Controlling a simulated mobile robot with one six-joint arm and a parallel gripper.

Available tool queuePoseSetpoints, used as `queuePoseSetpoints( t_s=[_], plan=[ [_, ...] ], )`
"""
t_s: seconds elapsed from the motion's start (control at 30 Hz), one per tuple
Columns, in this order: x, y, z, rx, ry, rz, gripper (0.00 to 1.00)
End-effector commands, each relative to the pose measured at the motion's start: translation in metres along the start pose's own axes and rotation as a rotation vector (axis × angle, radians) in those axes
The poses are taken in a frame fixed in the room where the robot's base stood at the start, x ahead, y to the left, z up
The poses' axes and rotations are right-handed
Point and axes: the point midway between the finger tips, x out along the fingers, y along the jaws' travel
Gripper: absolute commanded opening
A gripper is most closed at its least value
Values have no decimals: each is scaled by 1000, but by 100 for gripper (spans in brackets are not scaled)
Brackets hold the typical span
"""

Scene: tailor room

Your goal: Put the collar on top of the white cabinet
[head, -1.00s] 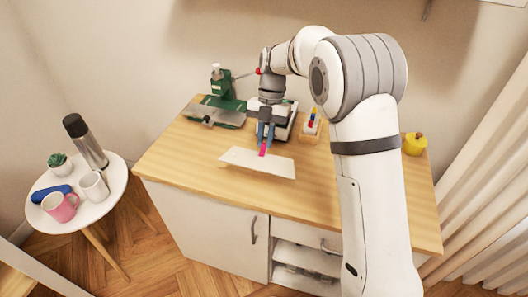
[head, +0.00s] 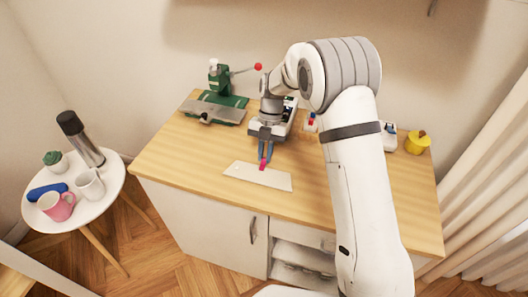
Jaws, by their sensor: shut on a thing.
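The collar (head: 275,179) shows as a flat, pale cream piece low over the wooden top (head: 200,165) of the white cabinet (head: 200,218), near its front middle. I cannot tell for sure whether it touches the top. My gripper (head: 263,164) points down at the collar's back edge, its fingers shut on it. A small pink part shows at the fingertips. The fingers hide a little of that edge.
A green press (head: 222,97) stands at the back left. A yellow object (head: 418,142) sits at the right. A round side table (head: 110,185) with a flask (head: 80,138) and mugs stands left. Bare wood lies left of the collar.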

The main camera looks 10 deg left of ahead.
Motion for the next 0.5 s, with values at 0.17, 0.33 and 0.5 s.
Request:
queuePoseSetpoints(
  t_s=[0.17,0.33,0.5],
  plan=[
    [-1,0,0,0,-2,2,0],
    [2,0,2,1,-2,2,16],
    [1,0,1,1,-2,2,29]
  ],
)
